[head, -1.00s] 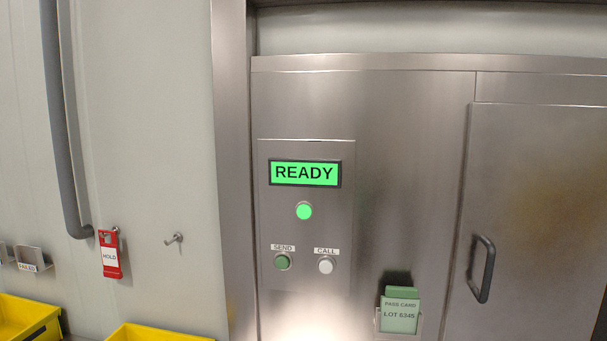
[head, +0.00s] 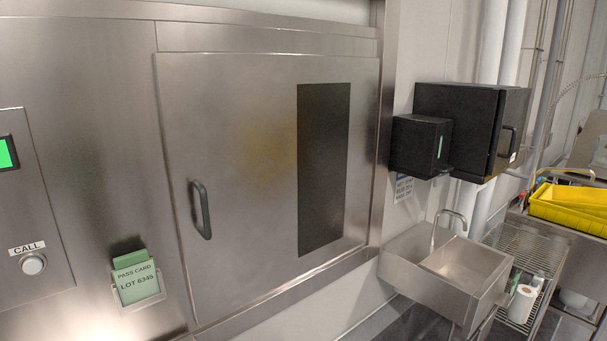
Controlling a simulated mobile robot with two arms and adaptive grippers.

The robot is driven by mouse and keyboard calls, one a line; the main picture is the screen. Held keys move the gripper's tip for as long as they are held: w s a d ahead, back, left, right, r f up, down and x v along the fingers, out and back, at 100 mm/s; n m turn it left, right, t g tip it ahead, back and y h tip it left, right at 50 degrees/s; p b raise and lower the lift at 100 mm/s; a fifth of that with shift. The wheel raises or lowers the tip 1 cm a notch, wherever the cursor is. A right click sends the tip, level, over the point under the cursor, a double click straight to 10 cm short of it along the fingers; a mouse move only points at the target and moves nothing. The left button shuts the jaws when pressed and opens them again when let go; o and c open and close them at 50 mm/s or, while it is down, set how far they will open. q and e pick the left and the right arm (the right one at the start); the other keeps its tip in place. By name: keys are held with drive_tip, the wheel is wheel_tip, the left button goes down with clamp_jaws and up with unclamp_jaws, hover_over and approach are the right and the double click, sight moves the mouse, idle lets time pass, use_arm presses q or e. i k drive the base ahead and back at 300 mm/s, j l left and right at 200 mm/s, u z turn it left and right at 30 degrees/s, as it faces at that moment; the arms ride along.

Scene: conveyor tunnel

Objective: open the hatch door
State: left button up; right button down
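The hatch door (head: 255,110) is a large stainless steel panel in the middle of the head view. It looks shut, flush in its steel frame. A dark vertical handle (head: 201,209) is on its left side. A tall black panel (head: 323,168) covers part of its right side. Neither of my grippers is in view.
Left of the door are a green pass card (head: 136,284) in a holder, a CALL button (head: 33,264) and a green display edge (head: 8,153). To the right are a black wall box (head: 465,125), a steel sink (head: 445,275), a wire rack (head: 525,260) and yellow trays (head: 570,207).

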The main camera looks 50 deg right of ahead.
sight(269, 157)
drive_tip(key=z, duration=1.75)
drive_tip(key=u, duration=0.15)
drive_tip(key=i+l, duration=0.05)
